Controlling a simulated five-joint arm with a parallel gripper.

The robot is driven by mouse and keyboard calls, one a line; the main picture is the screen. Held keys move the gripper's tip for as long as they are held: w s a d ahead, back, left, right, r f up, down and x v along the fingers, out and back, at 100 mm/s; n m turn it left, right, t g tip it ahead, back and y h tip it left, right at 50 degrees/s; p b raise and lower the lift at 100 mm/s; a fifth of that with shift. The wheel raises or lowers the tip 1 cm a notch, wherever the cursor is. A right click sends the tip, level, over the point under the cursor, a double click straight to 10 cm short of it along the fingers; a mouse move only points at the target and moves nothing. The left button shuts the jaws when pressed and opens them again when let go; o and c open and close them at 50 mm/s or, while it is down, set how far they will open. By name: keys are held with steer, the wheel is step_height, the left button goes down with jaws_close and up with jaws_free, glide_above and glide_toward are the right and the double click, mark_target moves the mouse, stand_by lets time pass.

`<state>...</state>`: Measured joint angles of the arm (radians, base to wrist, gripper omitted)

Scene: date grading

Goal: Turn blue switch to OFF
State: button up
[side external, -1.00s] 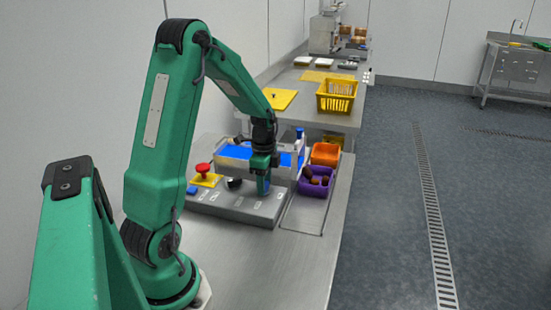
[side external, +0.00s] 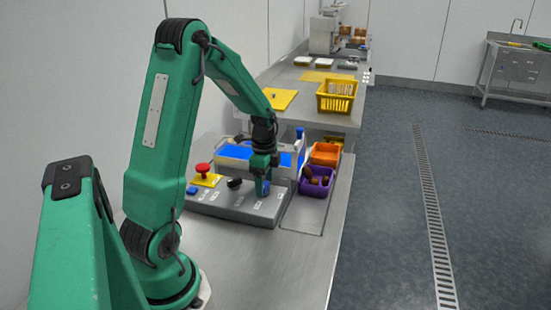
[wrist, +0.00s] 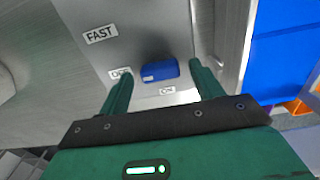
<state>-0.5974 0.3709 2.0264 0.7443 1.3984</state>
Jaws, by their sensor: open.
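The blue switch (wrist: 160,70) sits on the grey control panel in the wrist view, between my gripper's two green fingers (wrist: 160,75). An "ON" label (wrist: 167,90) lies just below it. Another label (wrist: 120,73) to its left is partly hidden by the left finger; only an "O" reads clearly. My gripper is open, with visible gaps between each finger and the switch. In the side external view my gripper (side external: 264,180) is down over the panel (side external: 238,204), with blue of the switch (side external: 263,188) showing at the fingers.
A black knob (side external: 234,183) and a red mushroom button (side external: 202,170) on a yellow base are on the panel left of my gripper. A purple bin (side external: 316,183) and an orange bin (side external: 325,153) stand to the right. A "FAST" label (wrist: 101,34) is on the panel.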

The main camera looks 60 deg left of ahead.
mark_target(266, 186)
steer(key=shift+r, duration=3.85)
steer(key=s+d+r+n+t, duration=0.35)
steer(key=d+r, duration=0.45)
steer(key=d, duration=0.5)
steer(key=s+d+r+n+t, duration=0.2)
steer(key=s+d+n, duration=0.3)
steer(key=s+d, duration=0.2)
steer(key=shift+s+d+r+n, duration=0.15)
steer(key=shift+d+r+n, duration=0.2)
steer(key=shift+d, duration=0.95)
